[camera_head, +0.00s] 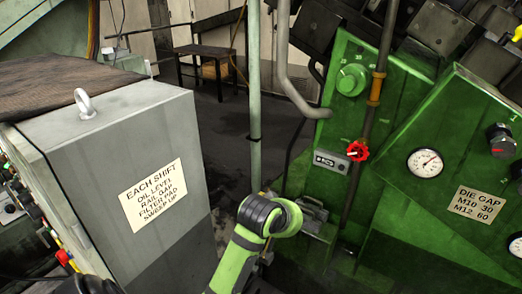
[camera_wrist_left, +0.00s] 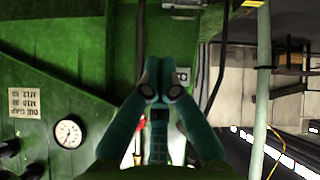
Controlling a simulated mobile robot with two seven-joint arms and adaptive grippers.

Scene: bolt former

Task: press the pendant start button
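I cannot make out for certain a pendant or its start button in either view. A panel of coloured buttons (camera_head: 45,220) shows edge-on on the left side of a grey cabinet (camera_head: 150,150), but its labels are unreadable. A green arm of mine with a black joint rises from the bottom middle of the head view; its fingers cannot be made out there. In the left wrist view my left gripper (camera_wrist_left: 158,88) has its fingertips together with nothing seen between them, in front of the green machine (camera_wrist_left: 75,55). My right gripper is not in view.
The green machine carries a red valve handle (camera_head: 358,151), a green knob (camera_head: 351,80), a round gauge (camera_head: 425,162) and a die gap plate (camera_head: 478,203). A vertical pipe (camera_head: 255,100) stands mid-view. Open floor (camera_head: 215,115) lies behind, with a dark bench (camera_head: 205,52).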

